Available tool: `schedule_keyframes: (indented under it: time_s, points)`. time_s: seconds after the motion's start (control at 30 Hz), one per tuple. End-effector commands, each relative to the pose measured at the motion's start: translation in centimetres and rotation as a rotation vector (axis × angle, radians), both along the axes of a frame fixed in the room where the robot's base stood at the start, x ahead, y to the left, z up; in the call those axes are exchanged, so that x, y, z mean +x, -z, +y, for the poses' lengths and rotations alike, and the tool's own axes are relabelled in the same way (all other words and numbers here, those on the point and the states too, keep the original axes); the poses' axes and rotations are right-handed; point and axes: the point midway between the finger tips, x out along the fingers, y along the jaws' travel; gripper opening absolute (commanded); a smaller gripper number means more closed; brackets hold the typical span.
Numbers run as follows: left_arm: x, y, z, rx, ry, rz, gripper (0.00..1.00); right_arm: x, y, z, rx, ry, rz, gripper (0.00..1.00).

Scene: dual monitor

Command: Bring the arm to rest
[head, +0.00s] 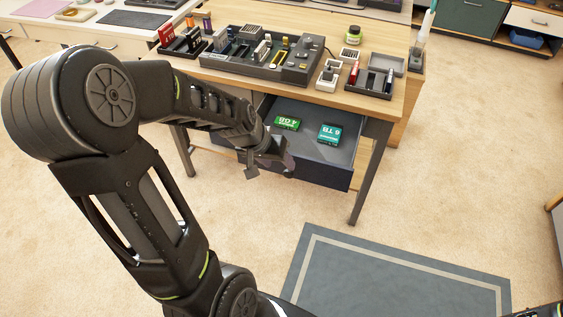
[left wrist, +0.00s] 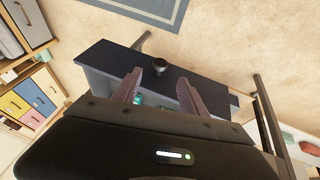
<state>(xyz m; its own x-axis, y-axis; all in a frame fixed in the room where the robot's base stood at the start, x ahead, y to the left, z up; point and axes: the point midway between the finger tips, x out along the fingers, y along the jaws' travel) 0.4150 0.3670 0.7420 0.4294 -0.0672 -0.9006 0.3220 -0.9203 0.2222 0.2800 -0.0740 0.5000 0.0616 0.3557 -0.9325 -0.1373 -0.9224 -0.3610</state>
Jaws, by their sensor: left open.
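My left gripper (head: 270,166) is open and empty in the head view, at the front left of a pulled-out desk drawer (head: 313,162). In the left wrist view its two fingers (left wrist: 159,88) are spread, with a dark round knob (left wrist: 160,66) on the drawer front just beyond the gap between them. Nothing shows between the fingers; whether a finger touches the drawer I cannot tell. My left arm reaches in from the left of the head view, bent at the elbow.
The drawer holds a green "4 GB" box (head: 287,123) and a teal "6 TB" box (head: 330,134). The wooden desk (head: 345,45) above carries a grey electronics board (head: 262,55), small racks and a jar (head: 353,35). A grey mat (head: 395,280) lies on open carpet in front.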

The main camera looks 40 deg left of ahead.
Motion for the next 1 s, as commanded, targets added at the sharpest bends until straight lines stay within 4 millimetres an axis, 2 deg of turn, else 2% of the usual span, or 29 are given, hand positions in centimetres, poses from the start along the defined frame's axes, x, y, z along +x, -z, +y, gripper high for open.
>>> schedule_keyframes:
  time_s: [0.57, 0.67, 0.77, 0.87, 0.97, 1.0]
  points:
    - [-0.1, -0.1, 0.0, 0.0, 0.001, 0.0, 0.5, 0.0, 0.0, 0.0, 0.0, 0.0, 0.0, 0.0]
    - [0.0, 0.2, -0.5, -0.002, 0.008, 0.008, 0.5, 0.0, -0.2, 0.0, 0.0, 0.0, 0.0, 0.0]
    - [0.3, 1.4, -1.9, -0.009, 0.029, 0.029, 0.5, 0.0, -0.8, 0.0, 0.0, 0.0, 0.0, 0.0]
    - [0.4, 3.6, -4.6, -0.022, 0.063, 0.065, 0.5, 0.0, -1.7, 0.0, 0.0, 0.001, 0.0, 0.0]
    - [-0.1, 6.7, -8.8, -0.045, 0.112, 0.114, 0.5, 0.0, -2.9, 0.0, 0.0, 0.001, 0.0, 0.0]
    - [-0.6, 8.0, -10.8, -0.058, 0.135, 0.135, 0.5, 0.0, -3.4, 0.0, 0.001, 0.001, 0.0, 0.0]
